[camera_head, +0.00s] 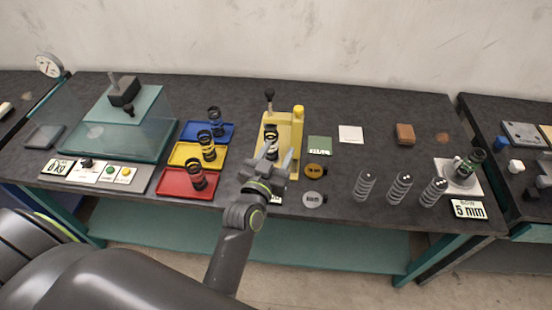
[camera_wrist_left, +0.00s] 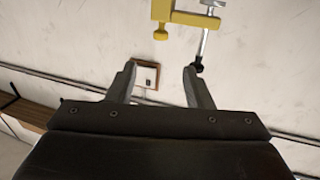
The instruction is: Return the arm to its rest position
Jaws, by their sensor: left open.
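My left gripper (camera_head: 268,160) is over the front middle of the dark workbench, in front of the yellow press (camera_head: 284,140). Its jaws are open and nothing shows between them. In the left wrist view the two fingers (camera_wrist_left: 163,82) stand apart, with the pale wall behind them. A yellow part with a metal rod and dark knob (camera_wrist_left: 201,55) shows at the top of that view. A dark spring piece (camera_head: 271,138) at the press is partly hidden by the gripper. My right gripper does not show.
Red (camera_head: 172,188), yellow (camera_head: 180,157) and blue (camera_head: 226,133) trays, each with a dark spring part, stand left of the press. Several grey springs (camera_head: 400,188) stand at right. A teal glass-sided stand (camera_head: 130,125) is at left.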

